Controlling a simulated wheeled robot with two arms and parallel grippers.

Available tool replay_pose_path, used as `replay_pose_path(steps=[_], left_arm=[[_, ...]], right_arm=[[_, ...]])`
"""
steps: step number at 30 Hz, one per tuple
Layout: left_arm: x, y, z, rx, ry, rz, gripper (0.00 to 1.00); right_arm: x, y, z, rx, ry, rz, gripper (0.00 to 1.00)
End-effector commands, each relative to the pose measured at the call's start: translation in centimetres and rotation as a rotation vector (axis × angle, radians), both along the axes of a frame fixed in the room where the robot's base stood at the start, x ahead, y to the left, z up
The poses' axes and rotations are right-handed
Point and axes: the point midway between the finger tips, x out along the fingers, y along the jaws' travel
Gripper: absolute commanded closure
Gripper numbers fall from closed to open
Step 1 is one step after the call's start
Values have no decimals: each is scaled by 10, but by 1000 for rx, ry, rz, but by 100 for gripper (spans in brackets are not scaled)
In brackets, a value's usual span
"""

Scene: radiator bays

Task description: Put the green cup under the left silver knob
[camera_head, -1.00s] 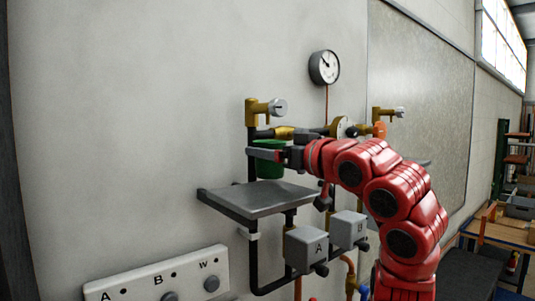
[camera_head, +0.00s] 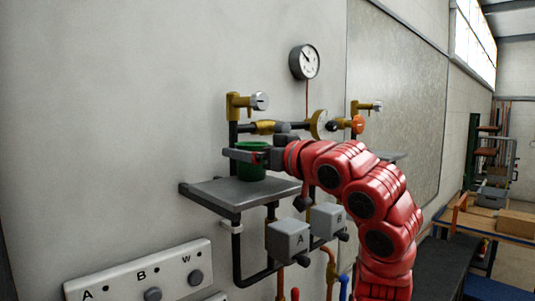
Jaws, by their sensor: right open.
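The green cup (camera_head: 250,172) stands upright on the grey shelf (camera_head: 232,195). It is below and slightly left of the left silver knob (camera_head: 260,101), which sits on a brass fitting. My right gripper (camera_head: 250,154) reaches in from the right at the cup's upper part. It is open, with its fingers around or beside the cup; the far finger is partly hidden. My left gripper is not in view.
Pipes and valves run behind the shelf. Grey boxes (camera_head: 290,240) hang below, and a lettered panel (camera_head: 140,276) is at lower left. A gauge (camera_head: 305,62) is above.

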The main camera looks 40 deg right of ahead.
Motion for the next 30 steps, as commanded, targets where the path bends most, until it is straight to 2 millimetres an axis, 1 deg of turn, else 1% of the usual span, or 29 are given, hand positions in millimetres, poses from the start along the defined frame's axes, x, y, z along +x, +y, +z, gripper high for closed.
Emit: replay_pose_path(steps=[1, 2, 6, 9, 12, 15, 18, 21, 30], left_arm=[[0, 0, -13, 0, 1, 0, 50], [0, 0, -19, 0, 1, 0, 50], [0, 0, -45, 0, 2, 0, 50], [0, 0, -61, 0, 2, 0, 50], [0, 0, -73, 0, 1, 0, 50], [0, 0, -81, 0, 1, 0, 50], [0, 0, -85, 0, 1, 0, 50], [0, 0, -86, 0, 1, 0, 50], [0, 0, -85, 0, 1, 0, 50]], right_arm=[[-9, -3, -6, -1, -2, -7, 0], [-14, -4, -7, -1, -3, -7, 0], [-46, -6, -10, -4, -3, -9, 0], [-70, -7, -9, -6, -4, -9, 0], [-89, -9, -8, -1, -2, -7, 0], [-104, -10, -6, -1, -1, -6, 0], [-113, -10, -4, -1, -1, -4, 0], [-117, -9, -2, -1, 0, -1, 0], [-118, -10, -1, -1, 0, -1, 0]])
